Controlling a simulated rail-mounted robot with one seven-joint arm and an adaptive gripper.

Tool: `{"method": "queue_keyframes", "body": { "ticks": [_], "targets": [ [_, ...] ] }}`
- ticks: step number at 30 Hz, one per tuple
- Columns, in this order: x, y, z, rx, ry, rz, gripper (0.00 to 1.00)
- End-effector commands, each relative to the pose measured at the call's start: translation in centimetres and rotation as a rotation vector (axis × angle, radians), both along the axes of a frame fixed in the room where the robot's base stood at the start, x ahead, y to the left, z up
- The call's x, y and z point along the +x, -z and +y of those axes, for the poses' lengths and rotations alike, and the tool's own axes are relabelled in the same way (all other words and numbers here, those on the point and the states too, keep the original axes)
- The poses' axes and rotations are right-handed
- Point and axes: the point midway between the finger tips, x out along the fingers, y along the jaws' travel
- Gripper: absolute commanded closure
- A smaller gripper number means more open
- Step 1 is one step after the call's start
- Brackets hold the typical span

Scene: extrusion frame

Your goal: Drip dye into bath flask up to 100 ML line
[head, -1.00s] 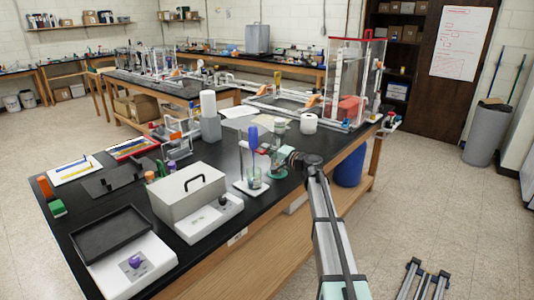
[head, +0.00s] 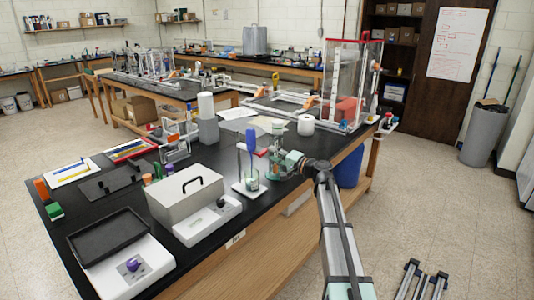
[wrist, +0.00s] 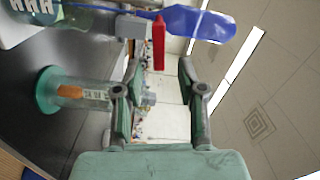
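A dye dropper with a blue bulb (head: 251,141) stands over the glass bath flask (head: 251,181) on a white stand on the black bench. In the wrist view, which is turned sideways, the blue bulb (wrist: 200,23) is at the top, with a red stopcock handle (wrist: 158,42) beside a grey clamp (wrist: 130,27). The flask (wrist: 45,10) is cut off at top left; its liquid level is not readable. My gripper (head: 286,162) is just right of the flask. In the wrist view, my gripper (wrist: 160,72) is open, its fingers pointing toward the red handle, with nothing visibly held.
A clear cylinder with a green base (wrist: 85,95) stands close beside my left-hand finger in the wrist view. A grey box (head: 185,193) and a scale (head: 125,270) are left of the flask. A white roll (head: 306,125) is behind my gripper.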

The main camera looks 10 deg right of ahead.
Motion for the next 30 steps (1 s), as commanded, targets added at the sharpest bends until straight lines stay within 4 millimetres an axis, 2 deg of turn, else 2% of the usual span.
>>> {"method": "queue_keyframes", "body": {
  "ticks": [1,6,12,26,30],
  "targets": [
    [-1.1,0.0,-0.6,0.000,0.001,0.000,0.60],
    [-3.4,0.0,-2.6,0.000,0.000,0.000,0.60],
    [-5.0,0.0,-4.1,0.000,-0.001,-0.001,0.60],
    [-5.4,0.0,-4.5,0.003,-0.001,0.001,0.60],
    [-5.8,1.0,-4.2,-0.037,-0.016,0.031,0.60]
  ]
}}
